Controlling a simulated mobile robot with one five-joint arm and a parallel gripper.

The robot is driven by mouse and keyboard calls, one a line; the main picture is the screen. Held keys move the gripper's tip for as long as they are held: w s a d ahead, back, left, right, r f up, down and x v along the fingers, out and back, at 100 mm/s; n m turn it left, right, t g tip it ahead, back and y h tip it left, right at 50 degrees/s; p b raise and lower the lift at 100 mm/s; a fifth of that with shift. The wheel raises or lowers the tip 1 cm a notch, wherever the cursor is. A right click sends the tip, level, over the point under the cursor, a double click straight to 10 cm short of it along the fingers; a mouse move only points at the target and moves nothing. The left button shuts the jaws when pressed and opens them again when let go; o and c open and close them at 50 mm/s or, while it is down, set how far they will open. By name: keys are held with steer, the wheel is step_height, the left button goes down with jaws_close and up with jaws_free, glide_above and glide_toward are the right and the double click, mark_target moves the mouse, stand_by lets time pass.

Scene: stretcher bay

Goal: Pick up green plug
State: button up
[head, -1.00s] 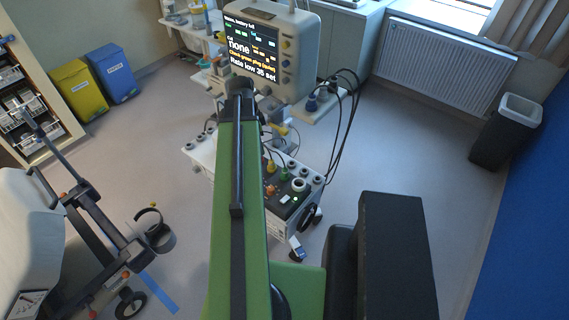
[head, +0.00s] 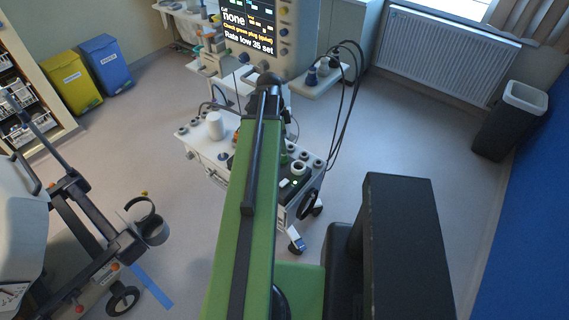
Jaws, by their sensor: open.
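The green plug (head: 284,158) shows as a small green patch at the right edge of my arm, on the top of the white equipment trolley. My arm covers most of the area around it. The dark end of my arm, with my gripper (head: 268,86), is above the trolley's far part, in front of the monitor. The fingers are too hidden to make out, and nothing is visibly held. The monitor (head: 262,28) shows text about checking the green plug.
The trolley (head: 205,150) carries a white cylinder (head: 215,125) and several round knobs. Black cables (head: 350,95) hang at its right. A stretcher (head: 75,220) stands left. Bins (head: 107,68) and a radiator (head: 447,55) line the walls.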

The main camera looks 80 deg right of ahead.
mark_target(284, 156)
steer(key=f+b, duration=0.1)
steer(key=f, duration=0.1)
steer(key=f+b, duration=0.2)
steer(key=s+f+b, duration=0.1)
steer(key=f+b, duration=0.1)
steer(key=shift+d+f, duration=0.25)
steer(key=shift+f, duration=0.05)
steer(key=shift+r, duration=0.2)
jaws_close()
